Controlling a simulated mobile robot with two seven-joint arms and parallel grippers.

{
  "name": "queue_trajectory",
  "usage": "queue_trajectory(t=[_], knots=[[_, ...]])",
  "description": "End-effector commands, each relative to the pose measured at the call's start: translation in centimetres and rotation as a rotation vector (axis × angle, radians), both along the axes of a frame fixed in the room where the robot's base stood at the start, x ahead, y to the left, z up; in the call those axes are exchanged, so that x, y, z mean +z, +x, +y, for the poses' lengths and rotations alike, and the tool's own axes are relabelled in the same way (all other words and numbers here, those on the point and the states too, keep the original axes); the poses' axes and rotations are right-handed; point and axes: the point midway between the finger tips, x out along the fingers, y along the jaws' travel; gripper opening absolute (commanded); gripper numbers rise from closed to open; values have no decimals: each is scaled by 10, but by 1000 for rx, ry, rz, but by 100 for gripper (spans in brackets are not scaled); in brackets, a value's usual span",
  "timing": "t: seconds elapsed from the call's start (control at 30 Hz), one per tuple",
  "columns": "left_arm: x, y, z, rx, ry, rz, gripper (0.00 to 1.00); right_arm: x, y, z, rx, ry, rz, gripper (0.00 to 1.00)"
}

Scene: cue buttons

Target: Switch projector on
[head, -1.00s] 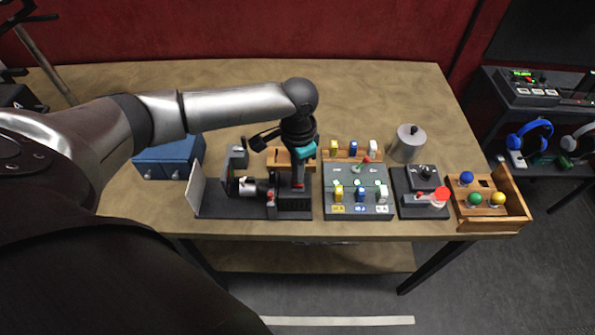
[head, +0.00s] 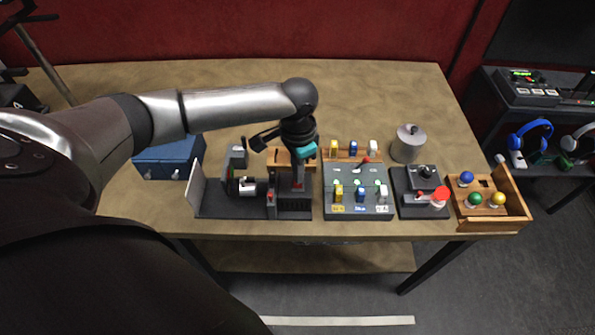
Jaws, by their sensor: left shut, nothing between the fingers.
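A small projector set (head: 290,206) stands on a black base at the table's front, left of centre. It has a dark lens unit with a pale ring (head: 247,186), a dark vented block on the right, and a small red part (head: 270,196) beside that block. An upright white screen (head: 195,188) stands at the base's left end. My left gripper (head: 298,184) points down at the dark block, with its fingers shut and empty. I cannot tell whether the fingertips touch the block. The gripper and wrist hide part of the block and the wooden piece behind it.
To the right stand a grey panel (head: 338,171) with coloured plugs and a red-tipped lever, a black box with a red disc (head: 441,194), and a wooden tray (head: 510,211) with coloured balls. A metal canister (head: 408,148) and a blue case (head: 165,160) stand farther back.

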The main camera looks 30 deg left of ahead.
Motion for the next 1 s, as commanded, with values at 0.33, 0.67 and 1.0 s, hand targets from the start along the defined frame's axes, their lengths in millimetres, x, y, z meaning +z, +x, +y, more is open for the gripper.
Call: queue_trajectory(t=[0.33,0.67,1.0], knots=[[-1,0,0,0,0,0,0,0,0,0,0,-1,0,46],[-6,0,0,0,0,0,0,-2,0,-1,0,-1,0,46],[-11,0,0,0,-1,0,0,-4,0,-1,0,-1,0,46]])
